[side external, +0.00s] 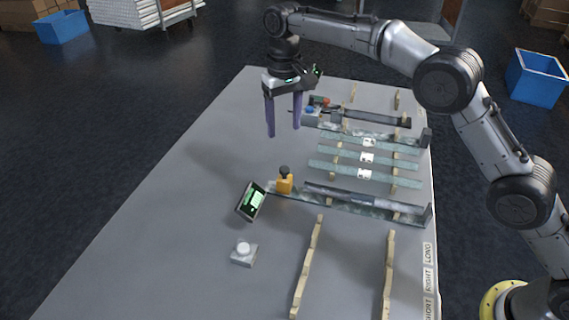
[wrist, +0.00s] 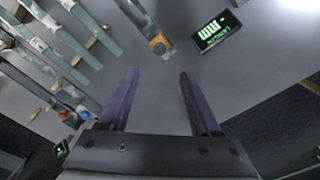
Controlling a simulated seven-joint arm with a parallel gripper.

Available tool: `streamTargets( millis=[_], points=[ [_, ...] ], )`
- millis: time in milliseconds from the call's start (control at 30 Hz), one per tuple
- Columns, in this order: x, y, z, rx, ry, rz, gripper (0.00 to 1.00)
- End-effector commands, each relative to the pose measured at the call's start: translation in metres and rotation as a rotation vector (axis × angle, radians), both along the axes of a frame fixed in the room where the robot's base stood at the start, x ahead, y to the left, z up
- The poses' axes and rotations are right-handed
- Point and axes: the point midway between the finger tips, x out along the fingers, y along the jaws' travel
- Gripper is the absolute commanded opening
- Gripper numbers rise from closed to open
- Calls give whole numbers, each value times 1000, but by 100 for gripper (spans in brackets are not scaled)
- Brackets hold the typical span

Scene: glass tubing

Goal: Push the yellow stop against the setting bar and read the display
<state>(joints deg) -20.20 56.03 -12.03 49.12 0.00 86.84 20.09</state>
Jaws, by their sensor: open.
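The yellow stop (side external: 285,185), with a dark knob on top, sits near the left end of the near measuring rail (side external: 385,212). A dark bar (side external: 345,194), which looks like the setting bar, lies along this rail to the right of the stop. A small gap seems to show between them. The display (side external: 251,201) stands tilted just left of the stop, its screen lit green; its characters are too small to read surely. In the wrist view the stop (wrist: 158,46) and display (wrist: 217,31) lie beyond the fingertips. My gripper (side external: 284,131) is open and empty, above the table behind the stop.
Several glass tubes with white labels (side external: 366,157) lie on wooden supports behind the rail. A far rail device (side external: 360,117) has blue and red buttons. A grey box with a white button (side external: 244,252) stands in front. The table's left side (side external: 150,200) is clear.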

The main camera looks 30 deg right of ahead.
Motion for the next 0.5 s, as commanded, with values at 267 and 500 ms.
streamTargets(
  millis=[267,500],
  points=[
    [-2,-2,-51,-2,6,-1,64],
    [-1,-2,-96,-2,4,-2,64]
  ],
)
